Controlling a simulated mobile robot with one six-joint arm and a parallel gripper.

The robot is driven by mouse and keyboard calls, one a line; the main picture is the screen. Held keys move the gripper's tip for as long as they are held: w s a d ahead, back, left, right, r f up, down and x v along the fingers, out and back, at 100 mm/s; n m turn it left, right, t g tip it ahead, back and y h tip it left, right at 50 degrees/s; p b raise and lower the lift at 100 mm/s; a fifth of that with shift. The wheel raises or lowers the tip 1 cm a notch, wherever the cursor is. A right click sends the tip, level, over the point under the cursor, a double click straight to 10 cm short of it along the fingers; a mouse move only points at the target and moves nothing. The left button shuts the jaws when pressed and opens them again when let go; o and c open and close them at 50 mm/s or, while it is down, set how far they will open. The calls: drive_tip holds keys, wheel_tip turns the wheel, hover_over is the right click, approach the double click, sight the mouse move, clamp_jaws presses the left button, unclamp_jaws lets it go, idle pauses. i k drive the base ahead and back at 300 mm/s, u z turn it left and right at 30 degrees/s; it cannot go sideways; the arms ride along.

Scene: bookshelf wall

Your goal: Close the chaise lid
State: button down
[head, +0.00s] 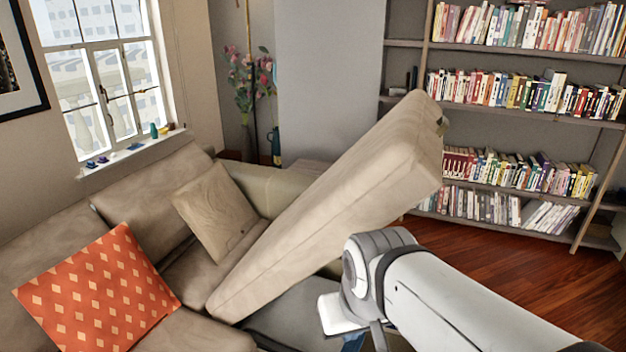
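The chaise lid (335,195) is a long beige cushioned panel. It is raised at a steep tilt, its low end by the sofa seat and its high end up at the right. A small dark fitting (441,127) shows at the lid's upper right end; I cannot tell what it is. Below the lid, part of the dark grey chaise base (290,318) shows; its inside is mostly hidden by the lid and my arm. My white and grey arm reaches in from the lower right, in front of and below the lid's raised end. No gripper fingers show.
An orange patterned pillow (98,292) and a beige pillow (215,212) lie on the sofa (140,225). A bookshelf (512,115) full of books stands behind at the right. A flower vase (276,146) stands in the back corner. Wooden floor (480,255) is open at right.

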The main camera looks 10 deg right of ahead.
sight(425, 179)
drive_tip(key=u, duration=0.05)
drive_tip(key=i, duration=1)
drive_tip(key=z, duration=0.05)
